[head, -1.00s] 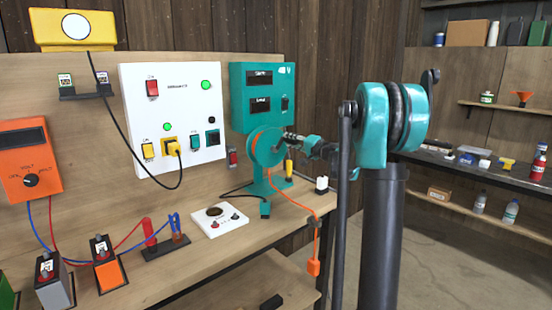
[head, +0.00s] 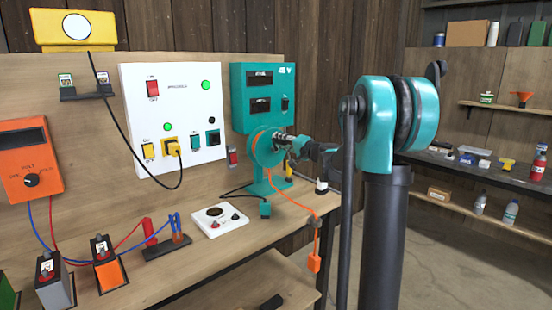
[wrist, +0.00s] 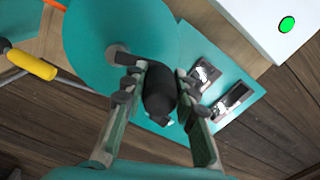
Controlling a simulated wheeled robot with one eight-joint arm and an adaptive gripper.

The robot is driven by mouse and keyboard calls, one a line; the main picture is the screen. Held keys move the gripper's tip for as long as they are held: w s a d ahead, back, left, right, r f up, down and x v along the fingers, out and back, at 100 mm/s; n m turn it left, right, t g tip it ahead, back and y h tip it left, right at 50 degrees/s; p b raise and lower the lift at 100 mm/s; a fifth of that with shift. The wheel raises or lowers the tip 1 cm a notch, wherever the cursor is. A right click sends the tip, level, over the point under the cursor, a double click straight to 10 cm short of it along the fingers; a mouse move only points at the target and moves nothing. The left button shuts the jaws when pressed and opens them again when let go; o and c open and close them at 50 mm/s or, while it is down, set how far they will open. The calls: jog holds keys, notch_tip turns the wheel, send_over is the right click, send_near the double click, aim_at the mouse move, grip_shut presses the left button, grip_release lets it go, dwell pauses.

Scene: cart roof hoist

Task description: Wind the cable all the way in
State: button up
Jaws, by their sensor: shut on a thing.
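The teal cable reel (head: 262,150) stands on the bench at its right end, with a round disc and a foot. The orange cable (head: 298,203) runs from it over the bench edge, and its orange end piece (head: 314,262) hangs beside the bench. My gripper (head: 281,141) is at the reel's upper right side. In the wrist view, my gripper (wrist: 157,88) is shut on a black crank knob (wrist: 160,92) in front of the teal disc (wrist: 95,30). Most of the crank is hidden behind the knob and fingers.
A teal box with two displays (head: 263,95) is on the back panel behind the reel. A white switch panel (head: 172,115) with green lights is left of it. A white device (head: 219,220) and a red-blue plug stand (head: 167,246) sit on the bench. Floor at right is clear.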

jog(key=shift+s+a+f, duration=0.25)
jog(key=shift+a, duration=0.1)
jog(key=a+f, duration=0.1)
jog(key=s+f, duration=0.1)
jog(key=shift+s+a+f, duration=0.15)
jog(key=shift+a+f, duration=0.25)
jog(key=shift+f, duration=1.85)
